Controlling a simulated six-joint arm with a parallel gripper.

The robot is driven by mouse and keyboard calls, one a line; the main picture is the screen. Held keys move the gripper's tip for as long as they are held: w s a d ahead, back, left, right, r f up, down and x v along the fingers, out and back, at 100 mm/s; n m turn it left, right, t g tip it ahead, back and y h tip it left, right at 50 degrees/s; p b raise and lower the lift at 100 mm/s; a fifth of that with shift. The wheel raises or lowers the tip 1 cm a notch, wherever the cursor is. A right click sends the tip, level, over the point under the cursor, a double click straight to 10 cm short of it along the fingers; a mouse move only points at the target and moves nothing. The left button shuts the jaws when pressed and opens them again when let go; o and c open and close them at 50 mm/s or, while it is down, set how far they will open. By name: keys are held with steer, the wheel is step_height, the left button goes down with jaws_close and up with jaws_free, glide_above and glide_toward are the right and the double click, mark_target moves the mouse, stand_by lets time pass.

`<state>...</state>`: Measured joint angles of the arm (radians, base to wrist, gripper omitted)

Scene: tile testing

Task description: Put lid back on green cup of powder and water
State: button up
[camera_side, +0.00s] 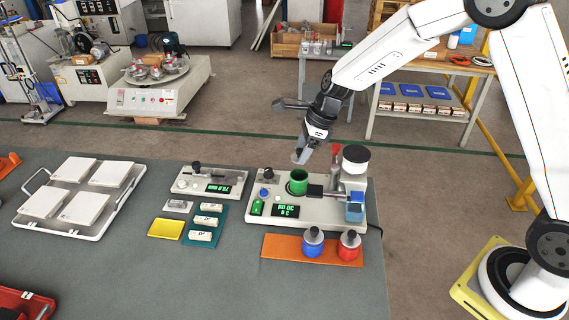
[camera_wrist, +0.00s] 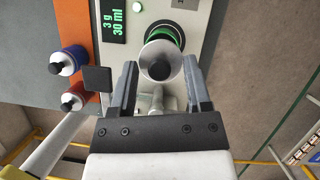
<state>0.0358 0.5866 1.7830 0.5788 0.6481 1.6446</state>
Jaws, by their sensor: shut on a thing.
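The green cup (camera_side: 299,188) stands upright on the white dosing station, its top uncovered in the side view. My gripper (camera_side: 307,150) is just above it, pointing down. It is shut on a grey round lid (camera_wrist: 160,50) with a dark knob, which sits between the fingers (camera_wrist: 160,68) in the wrist view. In the side view the lid (camera_side: 299,157) hangs above the cup with a small gap. In the wrist view the lid hides most of the cup, and a green rim (camera_wrist: 172,30) shows behind it.
The station (camera_side: 323,211) also carries a white round container (camera_side: 355,160) and a blue container (camera_side: 355,207) close right of the cup. Lidded blue (camera_side: 313,244) and red (camera_side: 349,246) cups stand on an orange mat (camera_side: 283,248) in front. A scale (camera_side: 205,185) stands left.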

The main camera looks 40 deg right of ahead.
steer(key=shift+f, duration=2.45)
steer(key=shift+f, duration=0.15)
stand_by(0.7)
steer(key=o, duration=1.3)
steer(key=shift+c, duration=0.2)
steer(key=shift+r, duration=3.5)
steer(key=shift+c, duration=0.2)
